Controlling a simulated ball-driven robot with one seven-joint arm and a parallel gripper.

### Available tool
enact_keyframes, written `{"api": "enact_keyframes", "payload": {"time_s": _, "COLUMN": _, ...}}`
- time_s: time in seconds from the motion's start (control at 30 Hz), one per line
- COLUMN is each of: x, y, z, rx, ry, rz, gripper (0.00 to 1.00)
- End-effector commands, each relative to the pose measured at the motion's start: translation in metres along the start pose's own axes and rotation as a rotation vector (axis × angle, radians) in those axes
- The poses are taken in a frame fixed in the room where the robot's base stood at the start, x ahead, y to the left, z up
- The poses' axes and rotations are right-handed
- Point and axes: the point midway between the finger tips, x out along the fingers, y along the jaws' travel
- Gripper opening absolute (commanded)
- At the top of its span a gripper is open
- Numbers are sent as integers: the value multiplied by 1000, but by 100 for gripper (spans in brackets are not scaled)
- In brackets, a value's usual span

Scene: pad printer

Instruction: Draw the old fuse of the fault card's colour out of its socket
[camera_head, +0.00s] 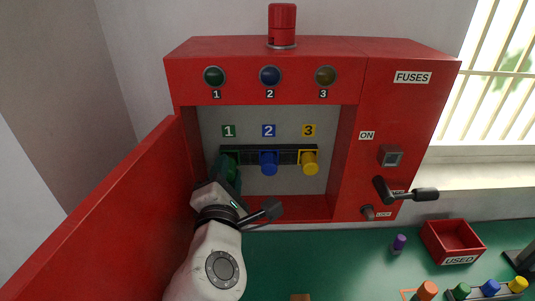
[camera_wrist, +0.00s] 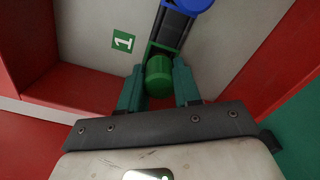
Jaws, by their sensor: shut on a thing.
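The open red cabinet (camera_head: 410,130) holds a dark socket strip (camera_head: 288,152) under labels 1, 2 and 3. A green fuse (camera_wrist: 159,75) is at the green-framed socket 1 (camera_wrist: 165,49). My gripper (camera_head: 229,172) is shut on this green fuse, with one teal finger on each side in the wrist view (camera_wrist: 160,90). The fuse is at or very close to its socket; I cannot tell how deep it sits. A blue fuse (camera_head: 269,164) and a yellow fuse (camera_head: 309,163) sit in sockets 2 and 3. I cannot make out a fault card.
The open red door (camera_head: 100,220) stands left of my arm. A lever (camera_head: 410,193) juts out at the cabinet's right. On the green bench are a purple fuse (camera_head: 399,242), a red USED box (camera_head: 475,236), an orange fuse (camera_head: 427,290) and a rack of coloured fuses (camera_head: 490,288).

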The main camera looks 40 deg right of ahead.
Motion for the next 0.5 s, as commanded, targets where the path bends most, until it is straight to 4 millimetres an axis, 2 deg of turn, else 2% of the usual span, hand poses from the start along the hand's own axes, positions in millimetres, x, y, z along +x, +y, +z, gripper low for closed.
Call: {"api": "enact_keyframes", "payload": {"time_s": 0.5, "x": -24, "y": 1, "z": 0, "rx": -1, "ry": 0, "rz": 0, "gripper": 0}}
